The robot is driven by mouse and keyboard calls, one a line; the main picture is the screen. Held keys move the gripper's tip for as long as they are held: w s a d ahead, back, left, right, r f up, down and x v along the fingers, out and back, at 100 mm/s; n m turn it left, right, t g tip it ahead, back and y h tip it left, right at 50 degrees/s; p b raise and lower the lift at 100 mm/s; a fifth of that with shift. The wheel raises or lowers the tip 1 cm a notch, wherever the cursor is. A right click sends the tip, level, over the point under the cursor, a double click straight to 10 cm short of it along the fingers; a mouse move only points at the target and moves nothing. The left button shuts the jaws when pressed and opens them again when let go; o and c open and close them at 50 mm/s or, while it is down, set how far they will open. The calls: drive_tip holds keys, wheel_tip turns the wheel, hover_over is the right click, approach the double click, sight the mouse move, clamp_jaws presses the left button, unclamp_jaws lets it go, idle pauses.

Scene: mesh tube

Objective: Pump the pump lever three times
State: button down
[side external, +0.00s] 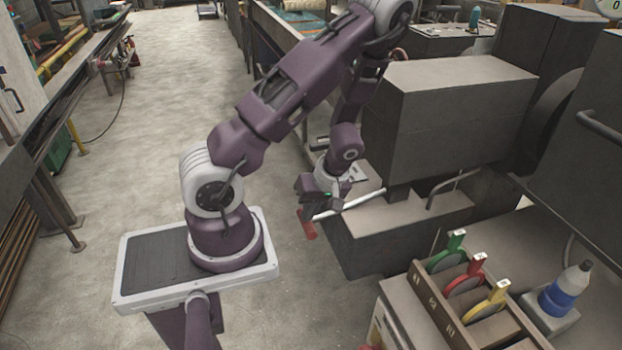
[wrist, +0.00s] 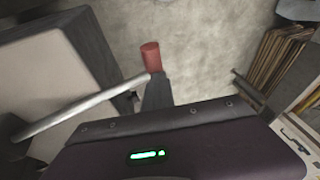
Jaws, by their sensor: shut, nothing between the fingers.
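The pump lever (side external: 350,203) is a pale metal rod that sticks out from the dark grey machine toward the left and ends in a red grip (side external: 307,226). In the wrist view the rod (wrist: 82,107) runs up from the lower left to the red grip (wrist: 151,57). My gripper (side external: 306,208) is shut and empty, pointing down close to the red grip. In the wrist view my dark fingers (wrist: 157,90) reach up to the grip's lower end. I cannot tell whether they touch it.
The grey machine block (side external: 390,235) stands right of my gripper. A wooden rack (side external: 460,305) with green, red and yellow-handled tools is at the lower right, beside a blue and white bottle (side external: 566,290). Open concrete floor (side external: 120,165) lies to the left.

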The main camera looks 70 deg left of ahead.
drive_tip(key=s+d+r, duration=0.1)
drive_tip(key=d+r, duration=0.2)
drive_tip(key=r, duration=0.9)
drive_tip(key=shift+r, duration=0.1)
drive_tip(key=w+r, duration=0.6)
drive_tip(key=r, duration=0.4)
drive_tip(key=shift+w, duration=0.35)
drive_tip(key=shift+a, duration=0.1)
